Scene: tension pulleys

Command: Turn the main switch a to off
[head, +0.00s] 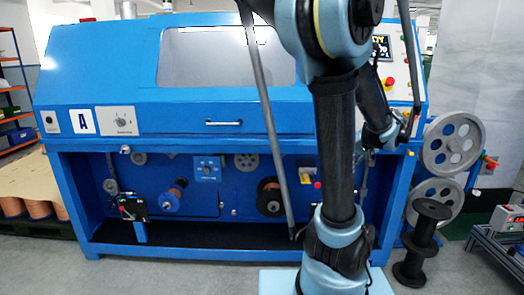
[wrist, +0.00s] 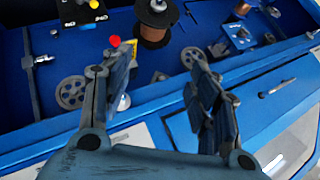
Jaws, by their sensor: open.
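A pale panel with a rotary knob (head: 121,119) is right of that plate. A red knob (head: 317,185) is in the lower bay beside a yellow plate (head: 304,171); the red knob also shows in the wrist view (wrist: 115,41). I cannot tell which control is the main switch. My gripper (wrist: 146,72) is open and empty, its fingers apart in front of the lower bay. In the head view my arm partly covers the machine's right side.
Another knob panel (head: 208,169) sits in the bay near copper spools. A door handle (head: 223,122) sticks out from the front. Large grey wheels (head: 452,143) and a black spool (head: 423,235) stand at the right. The floor at front left is clear.

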